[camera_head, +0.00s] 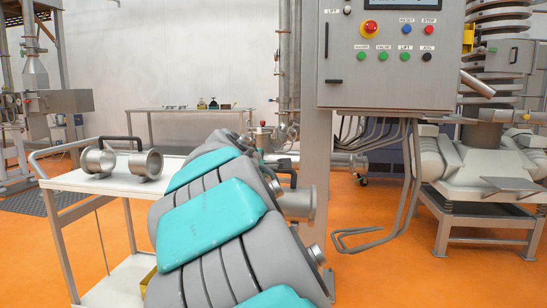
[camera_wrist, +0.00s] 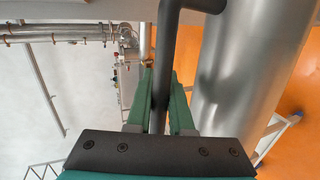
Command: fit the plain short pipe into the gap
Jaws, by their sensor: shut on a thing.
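My gripper (camera_wrist: 160,104) is shut on the dark bar handle (camera_wrist: 166,60) of a plain silver pipe (camera_wrist: 242,70), in the wrist view. The handle runs between the green fingers and bends right at the top toward the pipe. In the head view the held pipe (camera_head: 299,203) shows beyond my teal and grey arm, its flanged round end facing right. The arm hides the rest of it and most of the gripper. Fixed steel pipework (camera_head: 345,160) runs behind the post. I cannot make out the gap clearly.
A white-topped cart (camera_head: 80,181) at left bears another flanged pipe piece (camera_head: 122,162) with a black handle. A control cabinet (camera_head: 388,55) hangs on a post at right of my arm, above bent tubing (camera_head: 385,234). Orange floor is open at lower right.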

